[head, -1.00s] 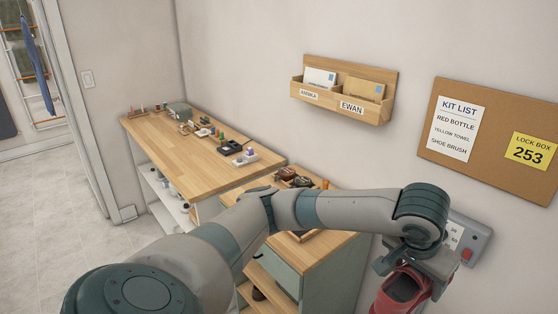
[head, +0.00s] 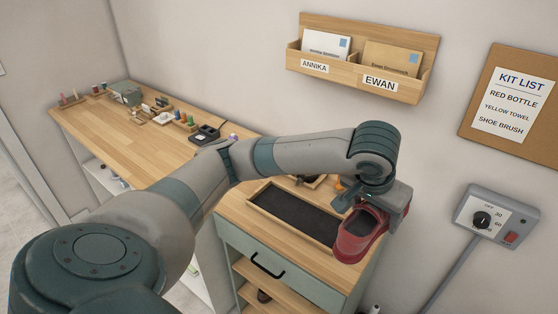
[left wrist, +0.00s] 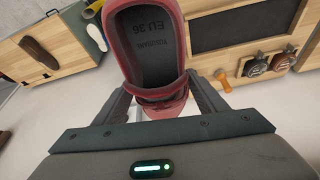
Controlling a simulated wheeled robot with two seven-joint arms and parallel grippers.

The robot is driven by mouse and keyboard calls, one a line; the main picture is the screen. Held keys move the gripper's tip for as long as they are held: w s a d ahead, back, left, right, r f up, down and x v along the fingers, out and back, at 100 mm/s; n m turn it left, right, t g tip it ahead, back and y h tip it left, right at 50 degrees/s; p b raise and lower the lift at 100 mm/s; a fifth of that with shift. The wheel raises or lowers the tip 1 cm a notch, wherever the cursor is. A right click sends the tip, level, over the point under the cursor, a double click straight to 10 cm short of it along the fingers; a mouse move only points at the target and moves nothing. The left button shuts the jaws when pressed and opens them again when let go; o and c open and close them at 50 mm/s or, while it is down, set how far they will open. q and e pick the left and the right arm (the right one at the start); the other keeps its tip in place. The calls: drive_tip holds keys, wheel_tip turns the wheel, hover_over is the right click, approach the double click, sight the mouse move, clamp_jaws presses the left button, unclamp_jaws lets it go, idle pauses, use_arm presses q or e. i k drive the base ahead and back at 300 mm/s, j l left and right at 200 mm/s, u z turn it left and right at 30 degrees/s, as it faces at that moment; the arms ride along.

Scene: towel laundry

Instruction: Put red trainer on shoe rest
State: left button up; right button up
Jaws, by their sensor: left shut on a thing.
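My left gripper (head: 375,203) is shut on the red trainer (head: 357,246). The trainer hangs from the jaws over the right end of the low cabinet's top. In the left wrist view the trainer (left wrist: 150,60) sits between the two fingers, its opening toward the camera and "EU 36" on its insole. A wooden tray with a dark inlay, apparently the shoe rest (head: 298,216), lies on the cabinet top just left of the trainer. The dark inlay is empty where it shows. The tray also appears in the left wrist view (left wrist: 237,27). My right gripper is not in view.
The long wooden bench (head: 150,150) holds small items. A letter rack (head: 360,60) and a kit list board (head: 515,95) hang on the wall. A dial box (head: 490,218) is on the wall at right. My left arm covers part of the benches.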

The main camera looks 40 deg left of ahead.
sight(300, 215)
drive_tip(key=k+j, duration=0.1)
drive_tip(key=j, duration=0.35)
drive_tip(key=k+j, duration=0.1)
drive_tip(key=j, duration=0.3)
drive_tip(key=k+j+z, duration=0.1)
drive_tip(key=j, duration=0.35)
drive_tip(key=k+j, duration=0.15)
drive_tip(key=j, duration=0.25)
drive_tip(key=k+j+z, duration=0.2)
drive_tip(key=k+j, duration=0.5)
drive_tip(key=k, duration=0.15)
